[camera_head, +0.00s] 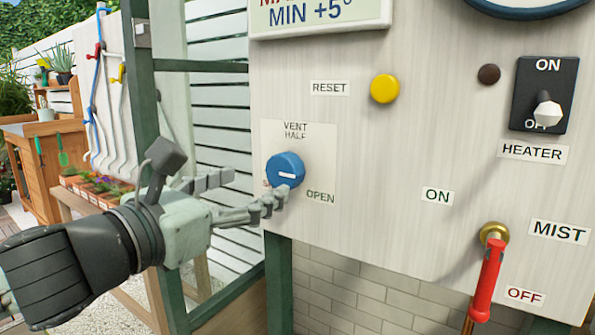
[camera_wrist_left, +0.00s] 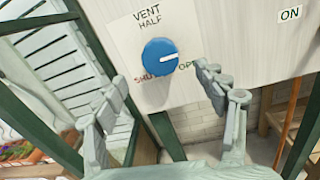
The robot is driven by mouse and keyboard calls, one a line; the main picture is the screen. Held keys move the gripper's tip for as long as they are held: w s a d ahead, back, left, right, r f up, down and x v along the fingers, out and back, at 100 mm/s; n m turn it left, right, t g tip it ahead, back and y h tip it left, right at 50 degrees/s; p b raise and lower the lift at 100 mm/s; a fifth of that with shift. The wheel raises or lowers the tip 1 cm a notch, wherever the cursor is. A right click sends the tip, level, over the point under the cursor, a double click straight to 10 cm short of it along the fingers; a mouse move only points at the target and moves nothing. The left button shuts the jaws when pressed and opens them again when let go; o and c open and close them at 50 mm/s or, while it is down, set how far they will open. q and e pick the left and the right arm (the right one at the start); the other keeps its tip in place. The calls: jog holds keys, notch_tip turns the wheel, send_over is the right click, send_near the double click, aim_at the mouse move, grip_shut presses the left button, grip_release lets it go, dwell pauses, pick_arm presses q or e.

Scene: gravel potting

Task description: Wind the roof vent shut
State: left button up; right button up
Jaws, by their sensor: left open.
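The blue vent knob (camera_head: 285,168) sits on a white plate on the control panel, with VENT and HALF above, OPEN at lower right and SHUT at lower left, partly hidden in the head view. It also shows in the left wrist view (camera_wrist_left: 157,66). Its white mark points right, toward the OPEN side. My left gripper (camera_head: 256,186) is open and empty in front of the knob. In the left wrist view its fingers (camera_wrist_left: 155,85) are spread, with the knob between and beyond them. I cannot tell whether a fingertip touches it. My right gripper is not in view.
The panel (camera_head: 385,160) also carries a yellow RESET button (camera_head: 385,88), a HEATER switch (camera_head: 545,100) and a red MIST lever (camera_head: 487,278) to the right. A green post (camera_head: 150,120) stands behind my left arm. A wooden bench (camera_head: 40,165) stands at the far left.

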aim_at(280, 171)
pick_arm(q)
jog(key=shift+m, duration=0.3)
jog(key=x, duration=0.7)
jog(key=shift+w+d+r, duration=0.1)
jog(key=shift+w+d, duration=0.1)
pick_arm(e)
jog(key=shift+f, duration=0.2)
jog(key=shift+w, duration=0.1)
pick_arm(q)
jog(key=c, duration=1.2)
jog(key=shift+o, duration=0.2)
jog(key=shift+p, duration=0.35)
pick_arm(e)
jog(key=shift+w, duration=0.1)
